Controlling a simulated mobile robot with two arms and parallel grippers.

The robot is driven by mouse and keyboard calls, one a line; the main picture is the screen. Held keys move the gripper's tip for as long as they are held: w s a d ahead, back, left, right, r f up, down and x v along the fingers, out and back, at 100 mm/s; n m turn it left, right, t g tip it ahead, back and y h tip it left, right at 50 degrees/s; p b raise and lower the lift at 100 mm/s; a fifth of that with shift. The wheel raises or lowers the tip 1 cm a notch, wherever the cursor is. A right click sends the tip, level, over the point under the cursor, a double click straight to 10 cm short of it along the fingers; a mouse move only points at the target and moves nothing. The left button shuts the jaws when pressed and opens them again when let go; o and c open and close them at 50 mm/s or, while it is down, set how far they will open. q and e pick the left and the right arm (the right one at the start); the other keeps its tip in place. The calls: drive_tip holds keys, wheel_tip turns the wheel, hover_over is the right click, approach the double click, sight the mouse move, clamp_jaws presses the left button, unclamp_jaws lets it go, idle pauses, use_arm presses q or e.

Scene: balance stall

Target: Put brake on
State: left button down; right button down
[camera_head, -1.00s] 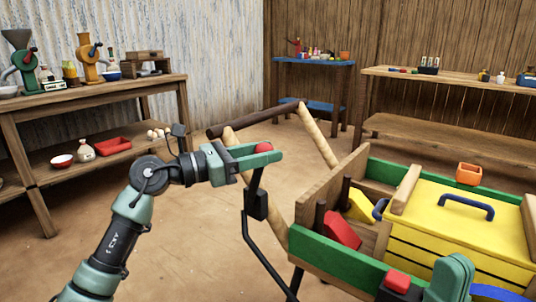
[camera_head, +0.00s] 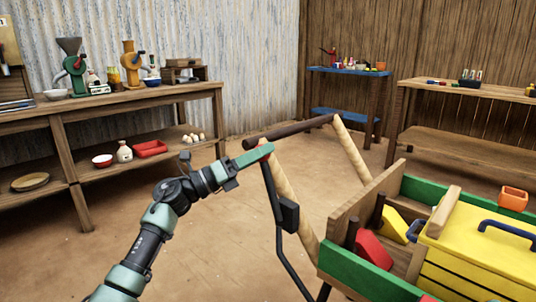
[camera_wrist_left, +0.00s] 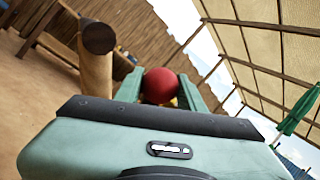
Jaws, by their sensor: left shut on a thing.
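The brake lever is a black rod (camera_head: 270,187) with a red ball knob (camera_head: 266,144) on top, beside the left wooden handle post of the cart. The lever leans up and left toward the dark handlebar (camera_head: 290,131). My left gripper (camera_head: 258,153) is shut on the knob, its green fingers partly hiding it. In the left wrist view the red knob (camera_wrist_left: 160,85) sits between the two fingers. A black block (camera_head: 288,215) is on the lower part of the lever. My right gripper is not in view.
The wooden cart (camera_head: 345,215) carries a yellow box (camera_head: 475,245), red and yellow pieces and an orange pot (camera_head: 513,198). A wooden shelf table (camera_head: 110,110) stands at the left, with other tables behind. The floor between is clear.

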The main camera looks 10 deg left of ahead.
use_arm(q)
drive_tip(key=shift+w+a+f, duration=0.1)
drive_tip(key=shift+w+a, duration=0.05)
drive_tip(key=shift+a, duration=0.05)
idle(0.3)
drive_tip(key=c, duration=0.9)
unclamp_jaws()
drive_tip(key=shift+a, duration=0.1)
drive_tip(key=p+v, duration=0.1)
drive_tip(key=v, duration=0.6)
drive_tip(key=shift+s+a+f, duration=0.2)
drive_tip(key=shift+s+a, duration=0.05)
